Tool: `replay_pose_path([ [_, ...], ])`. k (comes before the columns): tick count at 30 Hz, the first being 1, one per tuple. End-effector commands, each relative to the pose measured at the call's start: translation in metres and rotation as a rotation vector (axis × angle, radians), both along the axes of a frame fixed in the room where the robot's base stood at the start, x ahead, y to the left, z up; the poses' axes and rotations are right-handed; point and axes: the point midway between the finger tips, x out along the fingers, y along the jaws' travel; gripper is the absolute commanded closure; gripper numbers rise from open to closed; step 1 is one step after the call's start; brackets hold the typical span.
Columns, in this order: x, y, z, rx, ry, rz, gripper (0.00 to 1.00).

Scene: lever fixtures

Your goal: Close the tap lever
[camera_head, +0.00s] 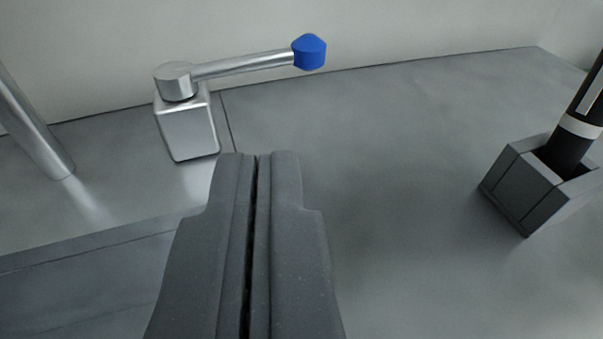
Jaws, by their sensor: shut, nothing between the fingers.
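The tap lever (243,65) is a thin silver bar with a blue knob (309,52) at its right end. It runs from a round silver cap on top of a silver block base (187,128) near the back wall. The bar points to the right and slants slightly up in the picture. My gripper (257,155) is shut and empty, with its fingers pressed together. In the picture its tips are below the lever and to the right of the base, apart from both.
A silver pipe (32,125) stands at the left edge. A grey square holder (535,185) with a black, white-banded cylinder (575,135) in it is at the right. A recessed edge (90,245) runs at the lower left. The grey surface between the lever and the holder is clear.

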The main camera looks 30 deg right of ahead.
Motion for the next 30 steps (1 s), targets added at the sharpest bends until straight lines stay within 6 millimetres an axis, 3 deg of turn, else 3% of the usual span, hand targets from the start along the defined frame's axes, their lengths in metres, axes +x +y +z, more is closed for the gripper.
replay_pose_path([
  [18,0.092,-0.041,-0.021,0.003,-0.002,0.006,1.0],
  [30,0.106,-0.048,-0.024,0.003,0.001,0.008,1.0],
])
